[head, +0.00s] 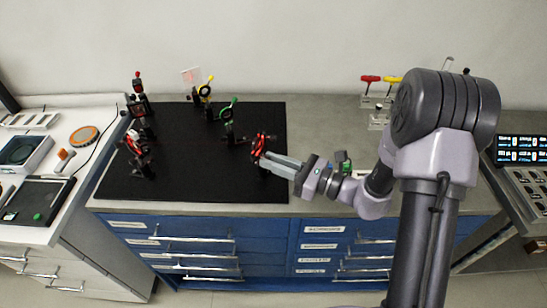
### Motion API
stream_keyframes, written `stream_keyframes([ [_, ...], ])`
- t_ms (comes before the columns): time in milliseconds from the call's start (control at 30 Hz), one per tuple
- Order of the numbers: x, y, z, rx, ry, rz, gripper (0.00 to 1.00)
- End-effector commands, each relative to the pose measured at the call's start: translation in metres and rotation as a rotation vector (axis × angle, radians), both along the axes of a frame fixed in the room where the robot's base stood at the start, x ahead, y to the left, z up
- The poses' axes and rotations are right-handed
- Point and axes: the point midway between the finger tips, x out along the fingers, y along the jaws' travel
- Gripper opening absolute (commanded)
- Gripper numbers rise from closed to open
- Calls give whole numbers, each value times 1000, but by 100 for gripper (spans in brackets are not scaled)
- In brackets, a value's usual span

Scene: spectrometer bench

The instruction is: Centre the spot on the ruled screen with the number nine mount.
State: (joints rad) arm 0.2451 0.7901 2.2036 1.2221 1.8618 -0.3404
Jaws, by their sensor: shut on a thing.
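My gripper (270,157) reaches in from the right and is shut on part of a black mount with a red ring (258,147), near the black board's right edge. The fingertips partly hide the mount, and I cannot see which part they hold. No number is readable on any mount. A pale, see-through square (190,75) with faint reddish marks stands at the back of the board and looks like the ruled screen. A spot on it is too small to make out.
The black board (210,180) also carries a yellow-ringed mount (205,91), a green-ringed mount (229,112) and several red-and-black mounts (138,145) at left. The board's front middle is clear. Red and yellow-handled tools (370,79) stand at the back right.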

Motion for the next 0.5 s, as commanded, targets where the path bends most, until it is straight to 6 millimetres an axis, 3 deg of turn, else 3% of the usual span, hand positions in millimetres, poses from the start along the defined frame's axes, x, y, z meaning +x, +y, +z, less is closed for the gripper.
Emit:
stream_keyframes([
  [500, 0, 0, 3, 219, 415, 1, 0],
])
